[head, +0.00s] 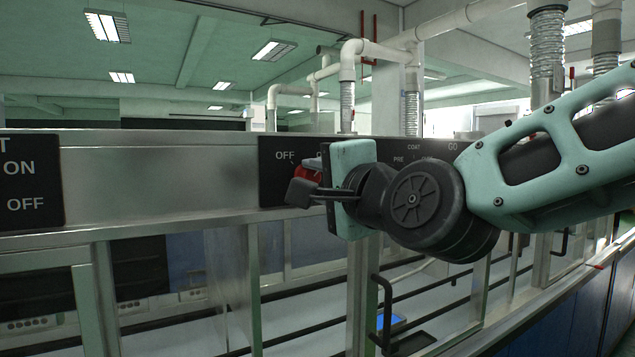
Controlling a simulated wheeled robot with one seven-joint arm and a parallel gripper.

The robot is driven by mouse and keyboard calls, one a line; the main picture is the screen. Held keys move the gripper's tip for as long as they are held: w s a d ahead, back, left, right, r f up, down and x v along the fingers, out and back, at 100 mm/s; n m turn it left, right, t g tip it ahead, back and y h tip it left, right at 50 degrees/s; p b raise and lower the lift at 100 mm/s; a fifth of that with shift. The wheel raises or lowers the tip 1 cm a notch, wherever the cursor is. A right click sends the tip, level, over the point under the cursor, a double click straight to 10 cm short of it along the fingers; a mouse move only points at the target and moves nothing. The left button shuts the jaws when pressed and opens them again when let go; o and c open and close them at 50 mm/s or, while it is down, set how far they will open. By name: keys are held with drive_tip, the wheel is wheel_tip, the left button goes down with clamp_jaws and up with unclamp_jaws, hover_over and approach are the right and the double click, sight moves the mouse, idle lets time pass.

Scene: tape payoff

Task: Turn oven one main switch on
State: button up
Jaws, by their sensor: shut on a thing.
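The red main switch (306,174) is on a black panel (274,186) at the centre of the head view, just below the word OFF. My gripper (304,180) reaches in from the right and is shut on the red switch. One dark finger crosses in front of the switch's lower part and a greyer finger shows at its upper side. My gripper's teal body covers the panel right of the switch, so any ON mark there is hidden. Which way the switch is turned cannot be told.
Another black panel (27,182) with ON and OFF lettering is at the far left. Metal-framed glass doors with a black handle (385,310) stand below. Pipes (347,62) rise behind. The bare metal strip (160,180) between the panels is clear.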

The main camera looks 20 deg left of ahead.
drive_tip(key=o, duration=1)
drive_tip(key=shift+c, duration=0.2)
drive_tip(key=shift+d, duration=0.1)
drive_tip(key=shift+s+d+f+b, duration=0.1)
drive_tip(key=shift+s+d+b, duration=0.15)
drive_tip(key=shift+d+b, duration=0.05)
drive_tip(key=p+v, duration=0.3)
drive_tip(key=v, duration=1.3)
drive_tip(key=shift+s, duration=0.2)
drive_tip(key=shift+d+f, duration=0.1)
drive_tip(key=shift+d, duration=0.05)
